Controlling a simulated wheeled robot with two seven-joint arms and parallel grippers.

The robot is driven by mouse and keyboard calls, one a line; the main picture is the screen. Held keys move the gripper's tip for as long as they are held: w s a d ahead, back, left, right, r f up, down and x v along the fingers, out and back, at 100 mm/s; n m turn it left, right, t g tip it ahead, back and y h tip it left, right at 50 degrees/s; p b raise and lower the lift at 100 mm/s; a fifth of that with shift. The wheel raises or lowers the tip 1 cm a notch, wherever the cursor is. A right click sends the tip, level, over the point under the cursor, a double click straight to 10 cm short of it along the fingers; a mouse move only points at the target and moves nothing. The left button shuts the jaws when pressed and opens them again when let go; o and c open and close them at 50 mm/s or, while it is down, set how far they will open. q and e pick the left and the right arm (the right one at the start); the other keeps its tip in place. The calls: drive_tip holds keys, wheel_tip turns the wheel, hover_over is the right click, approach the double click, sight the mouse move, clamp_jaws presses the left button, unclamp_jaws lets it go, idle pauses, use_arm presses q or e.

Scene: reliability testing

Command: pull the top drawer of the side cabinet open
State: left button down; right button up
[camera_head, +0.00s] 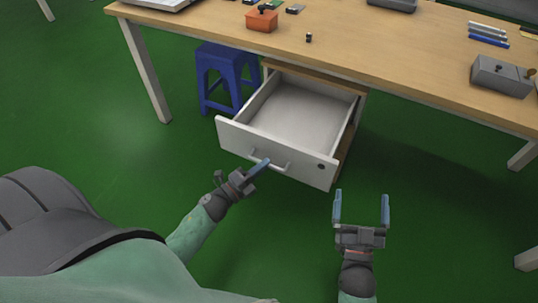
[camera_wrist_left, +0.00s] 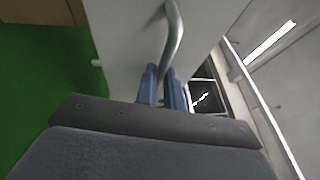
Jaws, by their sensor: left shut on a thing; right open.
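The side cabinet (camera_head: 362,108) stands under the wooden table. Its white top drawer (camera_head: 300,112) is pulled far out toward me and looks empty inside in the head view. A curved metal handle (camera_head: 283,166) is on the drawer front, with a dark round lock to its right. My left gripper (camera_head: 262,166) is shut on the handle. In the left wrist view the blue fingers (camera_wrist_left: 162,88) close around the handle bar (camera_wrist_left: 176,35). My right gripper (camera_head: 362,208) is open and empty, to the right of the drawer and in front of it.
The wooden table (camera_head: 400,65) spans above the cabinet, with an orange box (camera_head: 261,20), a grey box (camera_head: 500,76) and blue pens (camera_head: 488,40) on it. A blue stool (camera_head: 222,78) stands left of the drawer. The green floor around the drawer front is clear.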

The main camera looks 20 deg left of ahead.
use_arm(q)
drive_tip(key=shift+s+f, duration=0.1)
drive_tip(key=shift+s, duration=0.75)
use_arm(e)
drive_tip(key=shift+f, duration=0.25)
use_arm(q)
drive_tip(key=c, duration=1.5)
unclamp_jaws()
use_arm(e)
drive_tip(key=shift+w, duration=0.1)
use_arm(q)
drive_tip(key=v, duration=0.7)
drive_tip(key=shift+s+a, duration=0.15)
drive_tip(key=shift+s, duration=0.15)
use_arm(e)
drive_tip(key=shift+r, duration=0.75)
drive_tip(key=shift+f, duration=0.2)
